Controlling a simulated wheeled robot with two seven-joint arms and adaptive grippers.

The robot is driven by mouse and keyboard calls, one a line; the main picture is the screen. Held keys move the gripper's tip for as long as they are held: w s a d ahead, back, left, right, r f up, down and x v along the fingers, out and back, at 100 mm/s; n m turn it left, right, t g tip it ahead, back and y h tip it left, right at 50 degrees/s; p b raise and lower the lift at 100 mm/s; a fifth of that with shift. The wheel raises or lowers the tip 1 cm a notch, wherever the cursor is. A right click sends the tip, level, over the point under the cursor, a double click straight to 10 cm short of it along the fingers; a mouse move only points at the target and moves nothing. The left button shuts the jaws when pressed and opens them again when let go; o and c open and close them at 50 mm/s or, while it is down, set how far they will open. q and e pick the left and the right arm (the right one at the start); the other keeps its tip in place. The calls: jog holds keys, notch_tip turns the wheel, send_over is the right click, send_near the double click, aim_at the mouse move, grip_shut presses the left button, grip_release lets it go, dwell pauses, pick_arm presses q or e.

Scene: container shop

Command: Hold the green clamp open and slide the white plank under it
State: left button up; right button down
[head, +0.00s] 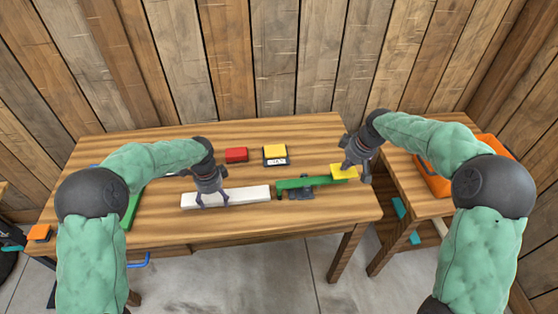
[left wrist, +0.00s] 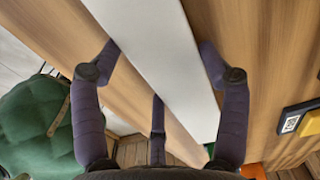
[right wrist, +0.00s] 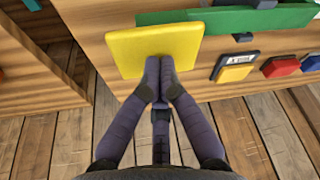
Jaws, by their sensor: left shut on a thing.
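The white plank (head: 248,194) lies along the front of the table. My left gripper (head: 211,197) is shut across it near its left part; in the left wrist view the plank (left wrist: 165,45) runs between the fingers. The green clamp (head: 305,182) is right of the plank, its left end close to the plank's right end. Its yellow pad (head: 345,172) is at its right end. My right gripper (head: 356,171) is shut, fingertips together against the pad (right wrist: 140,48), which is not between them. Whether the clamp's jaw is raised is too small to tell.
A red block (head: 236,154) and a yellow-and-black box (head: 275,155) stand behind the plank and clamp. A side table with an orange case (head: 430,178) is at the right. The back right of the table (head: 320,135) is clear.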

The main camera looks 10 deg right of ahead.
aim_at(235, 197)
jog(key=shift+s+f, duration=0.1)
jog(key=shift+f, duration=2.25)
jog(key=shift+a, duration=0.1)
pick_arm(q)
jog(key=shift+d, duration=0.15)
jog(key=shift+d, duration=3.1)
jog(key=shift+f, duration=0.3)
jog(key=shift+s, duration=0.1)
pick_arm(e)
jog(key=shift+r, duration=0.1)
jog(key=shift+r, duration=2.35)
pick_arm(q)
jog(key=shift+d, duration=0.1)
pick_arm(e)
jog(key=shift+r, duration=2.3)
